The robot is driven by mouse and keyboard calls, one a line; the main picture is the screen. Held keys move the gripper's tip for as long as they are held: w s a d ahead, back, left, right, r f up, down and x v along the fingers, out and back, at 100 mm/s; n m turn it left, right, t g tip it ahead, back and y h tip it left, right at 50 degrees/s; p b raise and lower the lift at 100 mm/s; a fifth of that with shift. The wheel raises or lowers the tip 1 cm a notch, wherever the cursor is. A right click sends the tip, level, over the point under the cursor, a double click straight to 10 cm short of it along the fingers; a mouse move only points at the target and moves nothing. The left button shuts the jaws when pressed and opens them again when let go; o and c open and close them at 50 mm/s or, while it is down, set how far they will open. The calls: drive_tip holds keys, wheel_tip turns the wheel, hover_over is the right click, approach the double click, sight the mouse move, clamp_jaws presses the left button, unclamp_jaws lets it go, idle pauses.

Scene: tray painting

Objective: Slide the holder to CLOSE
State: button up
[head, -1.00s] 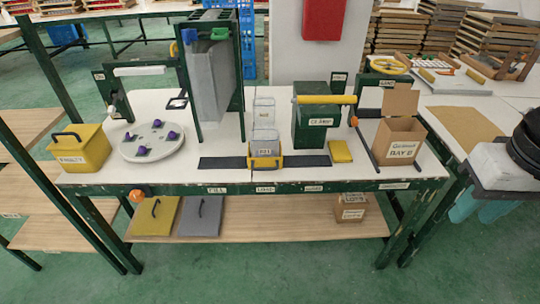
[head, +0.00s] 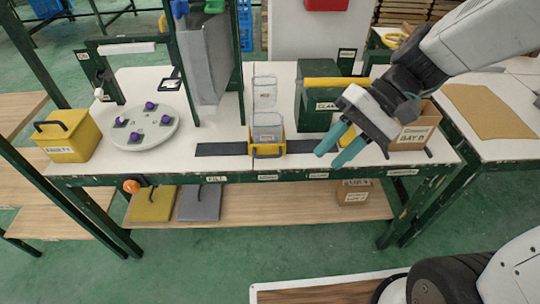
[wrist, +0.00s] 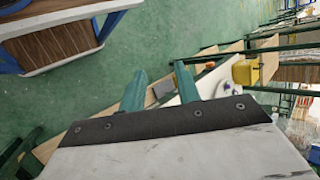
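The yellow holder (head: 267,150) sits on a dark rail (head: 220,149) on the white table. It carries a clear container (head: 266,120), with another clear piece upright behind it. The rail runs left and right of the holder. To the right stands a dark green station (head: 313,107) with a yellow bar. Small labels sit on the table's front edge, one (head: 318,175) below this station, too small to read surely. My gripper (head: 328,159) is open and empty, its teal fingers pointing down-left, right of the holder and apart from it. The wrist view shows both fingers (wrist: 160,68) spread; the holder is not recognisable there.
A tall green frame with a grey hopper (head: 205,75) stands left of the holder. A round plate (head: 144,128) with purple-knobbed pieces and a yellow bin (head: 68,137) are farther left. A cardboard box (head: 415,128) stands right, partly behind my arm. The table's front strip is mostly clear.

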drive_tip(key=w+a+f+m+t+y, duration=0.2)
drive_tip(key=w+a+f+m+y, duration=0.2)
drive_tip(key=w+f+y, duration=0.35)
drive_tip(key=m+t+h, duration=0.2)
drive_tip(key=m+t, duration=0.4)
drive_tip(key=t, duration=0.1)
approach(276, 156)
drive_tip(key=x, duration=0.4)
drive_tip(key=shift+y, duration=0.25)
drive_tip(key=x, duration=0.7)
drive_tip(key=shift+a+f, duration=0.2)
drive_tip(key=shift+a, duration=0.05)
clamp_jaws()
